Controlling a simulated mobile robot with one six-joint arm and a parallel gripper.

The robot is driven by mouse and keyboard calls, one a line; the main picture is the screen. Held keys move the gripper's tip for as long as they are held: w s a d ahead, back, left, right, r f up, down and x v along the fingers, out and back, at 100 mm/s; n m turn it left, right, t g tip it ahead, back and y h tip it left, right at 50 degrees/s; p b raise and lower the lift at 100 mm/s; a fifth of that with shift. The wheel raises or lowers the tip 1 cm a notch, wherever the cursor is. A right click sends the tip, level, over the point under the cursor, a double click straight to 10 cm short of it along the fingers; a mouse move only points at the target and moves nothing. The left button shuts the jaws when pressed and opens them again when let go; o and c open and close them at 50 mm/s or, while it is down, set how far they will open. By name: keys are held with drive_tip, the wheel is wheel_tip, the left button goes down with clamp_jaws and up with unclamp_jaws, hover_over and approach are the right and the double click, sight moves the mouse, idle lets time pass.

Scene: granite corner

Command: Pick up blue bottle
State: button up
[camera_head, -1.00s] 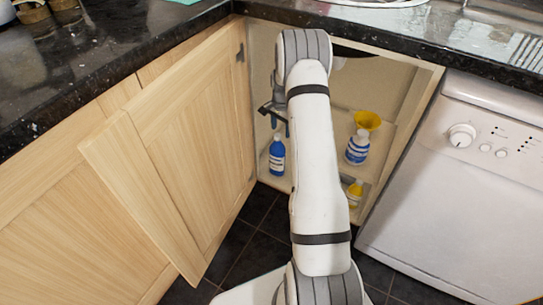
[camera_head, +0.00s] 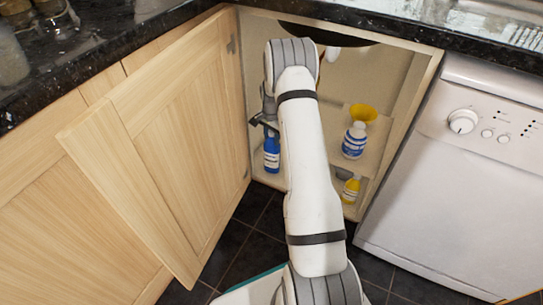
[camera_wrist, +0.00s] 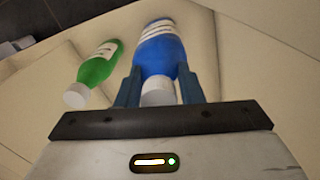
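The blue bottle (camera_head: 271,152) stands on the cabinet floor, left of my arm in the head view. It has a white label. In the wrist view the blue bottle (camera_wrist: 160,55) and its white cap lie between the two blue fingers of my gripper (camera_wrist: 159,72). The fingers are spread, one on each side of the bottle's upper part; contact is not clear. In the head view my gripper (camera_head: 268,126) is right at the bottle's top, partly hidden by my arm.
A green bottle (camera_wrist: 97,65) with a white cap is close to the left finger. The cabinet door (camera_head: 165,155) is open; a dishwasher (camera_head: 460,180) is at right.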

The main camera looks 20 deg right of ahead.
clamp_jaws()
drive_tip(key=shift+r, duration=0.2)
idle(0.6)
